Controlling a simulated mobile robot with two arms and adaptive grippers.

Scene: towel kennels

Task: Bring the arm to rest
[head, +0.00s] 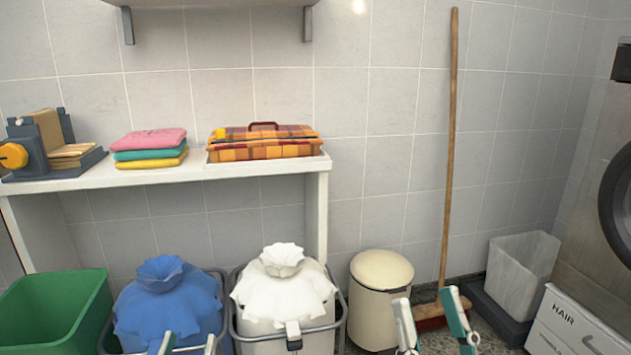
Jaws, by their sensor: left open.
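Only the fingertips of my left gripper (187,345) show, at the bottom edge in front of the blue-covered bin. They are apart, with nothing seen between them. My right gripper (431,321) is at the bottom right of centre, in front of the floor by the cream bin and the broom. Its two white and teal fingers are spread and nothing shows between them. The rest of both arms is out of the picture.
A white shelf (110,178) holds folded towels (150,148) and a plaid bundle (262,142) on a tray. Below stand a green bin (50,310), a blue-covered bin (168,303), a white-covered bin (283,290) and a cream bin (381,295). A broom (449,150) leans on the wall.

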